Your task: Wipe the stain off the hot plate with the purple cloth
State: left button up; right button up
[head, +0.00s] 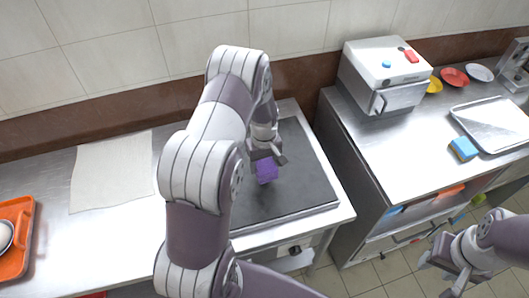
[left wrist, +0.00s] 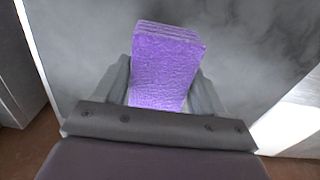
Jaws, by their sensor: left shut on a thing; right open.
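The purple cloth (head: 267,170) is a folded block held in my left gripper (head: 265,158), over the dark hot plate (head: 300,185). In the left wrist view the cloth (left wrist: 166,65) sits between both fingers of the left gripper (left wrist: 165,90), with the grey plate surface (left wrist: 255,60) behind it. I cannot tell whether the cloth touches the plate. No distinct stain shows; the wrist view has only faint cloudy patches, and my left arm hides part of the plate in the head view. My right gripper (head: 437,262) is open and empty at the lower right, away from the plate.
A white cloth (head: 112,170) lies on the left counter, with an orange tray (head: 16,262) at its left end. Past a gap, the right counter carries a steel machine (head: 385,75), a blue sponge (head: 463,149), a metal tray (head: 480,135) and small coloured dishes (head: 455,76).

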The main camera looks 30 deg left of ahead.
pick_arm(q)
notch_tip(320, 180, up, 2)
jog(key=shift+w+p, duration=0.1)
jog(key=shift+p, duration=0.4)
jog(key=shift+r, duration=0.4)
